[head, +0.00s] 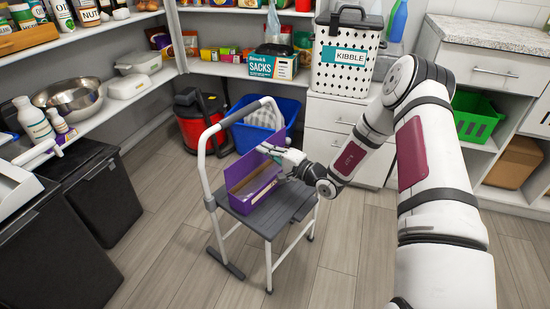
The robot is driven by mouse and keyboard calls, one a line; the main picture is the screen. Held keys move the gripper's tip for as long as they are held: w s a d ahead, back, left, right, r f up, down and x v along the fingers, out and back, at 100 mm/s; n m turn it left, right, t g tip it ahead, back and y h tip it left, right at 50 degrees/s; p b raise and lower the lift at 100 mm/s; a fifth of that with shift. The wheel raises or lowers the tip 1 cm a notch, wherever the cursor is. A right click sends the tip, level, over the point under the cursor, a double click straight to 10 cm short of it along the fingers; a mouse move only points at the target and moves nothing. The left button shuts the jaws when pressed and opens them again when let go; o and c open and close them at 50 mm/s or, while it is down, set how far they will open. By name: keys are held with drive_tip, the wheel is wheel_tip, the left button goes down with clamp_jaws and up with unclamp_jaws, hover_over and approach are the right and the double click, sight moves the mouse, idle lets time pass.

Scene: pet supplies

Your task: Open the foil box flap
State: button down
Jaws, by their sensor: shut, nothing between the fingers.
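The purple foil box (262,193) sits on the grey top step of a step stool (282,211).
The stool's white rail (206,165) rises on the left of the box. A blue bin (258,134) and a red-and-black vacuum (199,121) stand behind. Black bins (95,190) stand at the left. The front floor (180,285) is clear.

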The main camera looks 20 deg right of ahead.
drive_tip(key=shift+w+a, duration=0.15)
drive_tip(key=shift+w, duration=0.05)
drive_tip(key=shift+w+a+r+g+h+p, duration=0.15)
drive_tip(key=shift+w+a+g+h+p, duration=0.2)
drive_tip(key=shift+w, duration=0.2)
drive_tip(key=shift+w+a+r+g+h+p, duration=0.15)
drive_tip(key=shift+w+a+g+p, duration=0.15)
drive_tip(key=shift+w+p, duration=0.2)
